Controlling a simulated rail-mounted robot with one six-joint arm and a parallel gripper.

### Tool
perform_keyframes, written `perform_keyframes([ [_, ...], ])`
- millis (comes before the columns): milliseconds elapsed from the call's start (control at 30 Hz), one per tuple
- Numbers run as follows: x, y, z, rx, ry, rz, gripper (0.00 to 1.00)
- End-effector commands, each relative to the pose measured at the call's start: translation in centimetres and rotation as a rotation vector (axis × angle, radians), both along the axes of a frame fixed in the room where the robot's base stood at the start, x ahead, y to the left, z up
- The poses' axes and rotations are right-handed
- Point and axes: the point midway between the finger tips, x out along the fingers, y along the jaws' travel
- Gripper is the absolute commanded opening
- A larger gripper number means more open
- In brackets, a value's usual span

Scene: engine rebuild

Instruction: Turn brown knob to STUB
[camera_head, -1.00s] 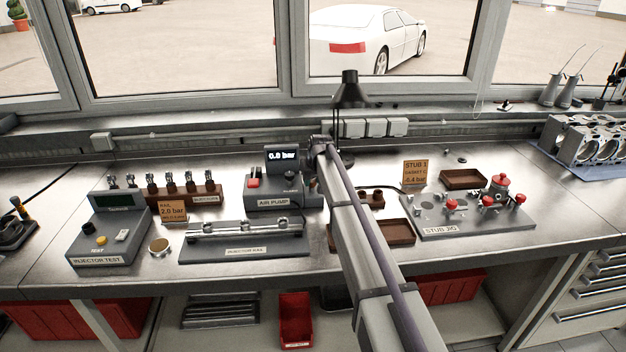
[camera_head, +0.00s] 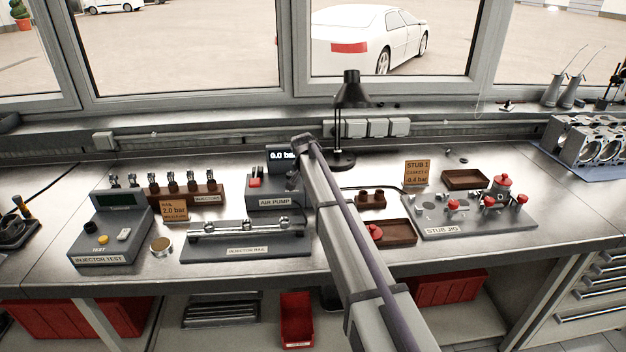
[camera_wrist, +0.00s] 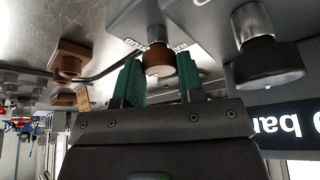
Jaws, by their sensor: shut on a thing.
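The air pump (camera_head: 268,200) stands at the middle back of the bench, and its display (camera_head: 281,155) reads about 0.0 bar. In the wrist view, which is upside down, the brown knob (camera_wrist: 158,62) sits on the pump's front. My gripper (camera_wrist: 160,76) has its two green fingers on either side of this knob and is shut on it. In the head view my arm hides the knob and the fingers.
A larger black knob (camera_wrist: 268,65) sits close beside the brown one. The stub jig (camera_head: 475,216) with red-topped parts is on the right. The injector rail (camera_head: 245,240) lies in front of the pump. A brown tray (camera_head: 400,238) stands right of my arm.

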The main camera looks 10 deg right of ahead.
Motion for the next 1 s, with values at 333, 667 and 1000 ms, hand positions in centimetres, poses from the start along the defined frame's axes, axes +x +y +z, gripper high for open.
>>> perform_keyframes([
  [333, 0.01, 0.07, 0.00, 0.001, 0.000, -0.061, 0.12],
  [667, 0.01, 0.07, 0.00, 0.001, 0.001, -0.063, 0.12],
  [1000, 0.02, 0.06, 0.00, 0.000, 0.001, -0.062, 0.61],
])
